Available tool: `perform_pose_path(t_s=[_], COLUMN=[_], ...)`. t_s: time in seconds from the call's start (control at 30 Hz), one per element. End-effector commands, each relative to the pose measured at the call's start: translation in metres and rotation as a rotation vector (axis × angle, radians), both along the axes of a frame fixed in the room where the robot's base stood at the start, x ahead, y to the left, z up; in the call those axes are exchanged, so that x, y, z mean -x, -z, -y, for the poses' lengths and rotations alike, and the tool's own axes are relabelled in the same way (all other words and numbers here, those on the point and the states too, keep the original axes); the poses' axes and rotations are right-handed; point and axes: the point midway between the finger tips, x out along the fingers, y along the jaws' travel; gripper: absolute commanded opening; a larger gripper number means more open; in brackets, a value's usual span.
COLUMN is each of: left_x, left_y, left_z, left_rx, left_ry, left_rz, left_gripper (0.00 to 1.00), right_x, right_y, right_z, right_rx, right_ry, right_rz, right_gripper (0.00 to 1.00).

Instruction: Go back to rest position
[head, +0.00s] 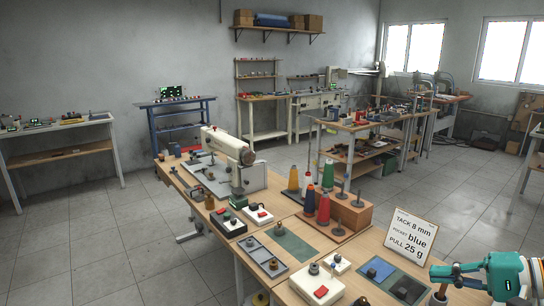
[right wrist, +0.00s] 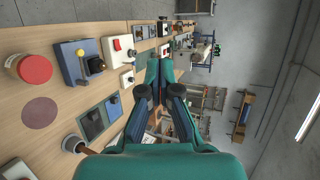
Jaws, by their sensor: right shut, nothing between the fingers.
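My right gripper (head: 439,271) comes in from the lower right of the head view, teal with dark fingers. It is above the near right end of the wooden bench (head: 352,287), in front of the white sign. In the right wrist view its two fingers (right wrist: 160,68) are together with nothing between them. My left gripper is not in view.
The white sign (head: 411,236) stands at the bench's right edge. Thread cones (head: 309,203) and a sewing machine (head: 222,145) stand farther back. The tiled floor (head: 95,235) is clear at left.

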Motion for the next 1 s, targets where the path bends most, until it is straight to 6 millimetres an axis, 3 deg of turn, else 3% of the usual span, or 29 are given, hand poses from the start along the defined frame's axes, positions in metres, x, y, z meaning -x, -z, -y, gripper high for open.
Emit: perform_pose_path(t_s=[0.37,0.57,0.63,0.77,0.9,1.0], left_x=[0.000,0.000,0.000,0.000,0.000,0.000], left_y=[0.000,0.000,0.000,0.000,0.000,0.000], left_z=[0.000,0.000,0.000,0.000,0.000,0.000], left_rx=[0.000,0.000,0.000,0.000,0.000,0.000], left_ry=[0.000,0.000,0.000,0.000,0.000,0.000], left_rz=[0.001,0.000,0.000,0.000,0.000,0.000], left_gripper=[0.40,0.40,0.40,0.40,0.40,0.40], right_x=[-0.011,-0.008,-0.002,0.024,0.074,0.109], right_y=[0.093,0.166,0.201,0.283,0.369,0.410], right_z=[-0.018,-0.037,-0.047,-0.075,-0.110,-0.135], right_rx=[0.075,0.163,0.212,0.352,0.545,0.661], right_ry=[0.020,0.014,0.002,-0.054,-0.171,-0.268], right_rz=[-0.170,-0.288,-0.338,-0.440,-0.492,-0.470], right_gripper=[0.00,0.00,0.00,0.00,0.00,0.00])
